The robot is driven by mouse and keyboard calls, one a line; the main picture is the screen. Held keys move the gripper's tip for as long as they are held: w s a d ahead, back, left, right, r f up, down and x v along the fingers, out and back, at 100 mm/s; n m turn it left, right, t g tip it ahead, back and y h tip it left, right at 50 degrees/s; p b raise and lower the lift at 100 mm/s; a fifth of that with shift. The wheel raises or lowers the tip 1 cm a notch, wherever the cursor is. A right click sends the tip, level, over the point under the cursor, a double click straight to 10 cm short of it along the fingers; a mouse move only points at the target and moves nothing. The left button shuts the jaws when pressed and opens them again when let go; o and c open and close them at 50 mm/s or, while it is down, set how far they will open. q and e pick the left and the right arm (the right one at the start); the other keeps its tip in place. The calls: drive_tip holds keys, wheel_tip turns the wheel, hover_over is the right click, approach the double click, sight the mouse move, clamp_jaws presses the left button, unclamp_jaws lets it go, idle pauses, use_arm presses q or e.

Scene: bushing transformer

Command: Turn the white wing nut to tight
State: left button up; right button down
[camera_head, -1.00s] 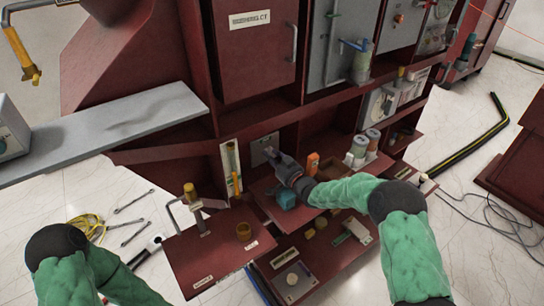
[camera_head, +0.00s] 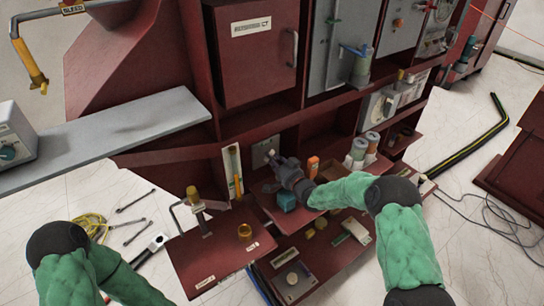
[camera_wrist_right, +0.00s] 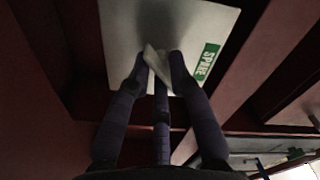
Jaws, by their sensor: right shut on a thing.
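The white wing nut (camera_wrist_right: 157,60) sits on a pale plate (camera_wrist_right: 125,30) with a green "SPARE" label in the right wrist view. My right gripper (camera_wrist_right: 158,68) has its fingers on both sides of the wing nut and is shut on it. In the head view my right gripper (camera_head: 276,163) reaches the pale plate (camera_head: 264,149) above the middle shelf. The wing nut is too small and covered to make out there. My left arm shows at the lower left of the head view, but its gripper is out of the frame.
A teal block (camera_head: 286,201) and an orange item (camera_head: 312,167) stand on the shelf close to my right gripper. Capped cylinders (camera_head: 358,150) stand to the right. A red tray (camera_head: 212,262) with an amber cup (camera_head: 245,232) juts out at the left.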

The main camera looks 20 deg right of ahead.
drive_tip(key=m+p, duration=0.1)
drive_tip(key=m, duration=0.1)
drive_tip(key=m+p, duration=0.1)
drive_tip(key=m, duration=0.2)
drive_tip(key=m+p, duration=0.1)
drive_tip(key=m, duration=0.2)
drive_tip(key=shift+s+f, duration=0.15)
drive_tip(key=shift+f, duration=0.2)
drive_tip(key=shift+f+m, duration=0.1)
drive_tip(key=shift+m, duration=0.2)
drive_tip(key=c, duration=1.3)
unclamp_jaws()
drive_tip(key=shift+r, duration=0.2)
drive_tip(key=v, duration=1.2)
